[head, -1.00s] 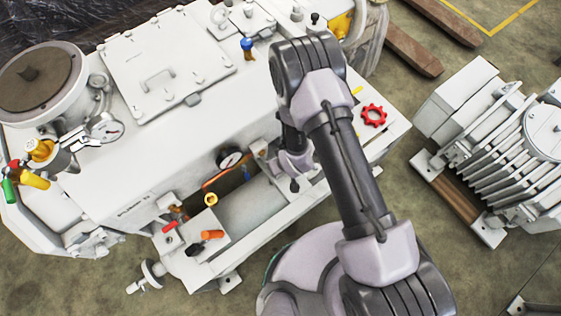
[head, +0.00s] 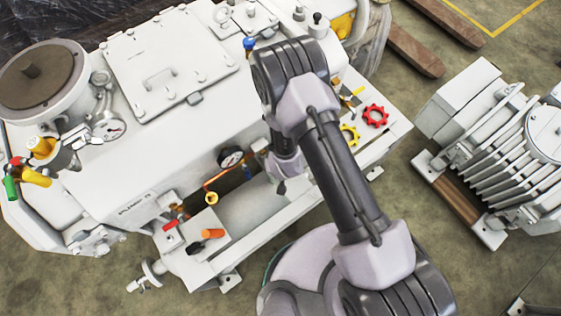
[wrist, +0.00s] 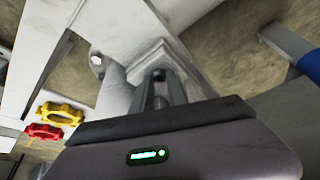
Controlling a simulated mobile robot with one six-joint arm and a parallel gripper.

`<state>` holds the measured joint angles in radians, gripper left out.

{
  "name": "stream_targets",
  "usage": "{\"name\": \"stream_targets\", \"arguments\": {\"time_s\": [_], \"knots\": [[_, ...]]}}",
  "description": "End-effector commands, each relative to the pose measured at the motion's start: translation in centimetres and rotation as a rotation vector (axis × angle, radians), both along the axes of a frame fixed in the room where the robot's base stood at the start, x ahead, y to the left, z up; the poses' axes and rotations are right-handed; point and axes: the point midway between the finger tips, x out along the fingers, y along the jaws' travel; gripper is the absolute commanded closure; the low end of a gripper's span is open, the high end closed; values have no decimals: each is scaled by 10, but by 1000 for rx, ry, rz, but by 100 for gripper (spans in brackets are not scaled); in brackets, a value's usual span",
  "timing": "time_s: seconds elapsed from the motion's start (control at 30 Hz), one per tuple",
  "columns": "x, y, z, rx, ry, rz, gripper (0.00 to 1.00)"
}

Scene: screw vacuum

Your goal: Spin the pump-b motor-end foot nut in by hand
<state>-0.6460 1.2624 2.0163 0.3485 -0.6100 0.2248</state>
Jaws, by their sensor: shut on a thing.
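In the wrist view the dark fingers (wrist: 160,80) are together just in front of a pale square foot (wrist: 152,50). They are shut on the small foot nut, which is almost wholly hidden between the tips. I cannot tell how far the nut is on its thread.
A yellow handwheel (wrist: 60,113) and a red handwheel (wrist: 43,131) sit left of the gripper in the wrist view. A finned white unit (head: 510,150) stands right, across open floor.

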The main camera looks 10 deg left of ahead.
Motion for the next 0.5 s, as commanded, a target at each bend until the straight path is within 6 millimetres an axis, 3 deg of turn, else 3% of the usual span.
{"name": "stream_targets", "arguments": {"time_s": [0.07, 0.1, 0.2, 0.5], "knots": [[0, 0, 0, 0, -1, 0, 100], [0, 0, 0, 0, -1, 1, 75], [0, 0, 0, 0, -1, 1, 59], [0, 0, 2, 0, 0, 1, 59]]}}
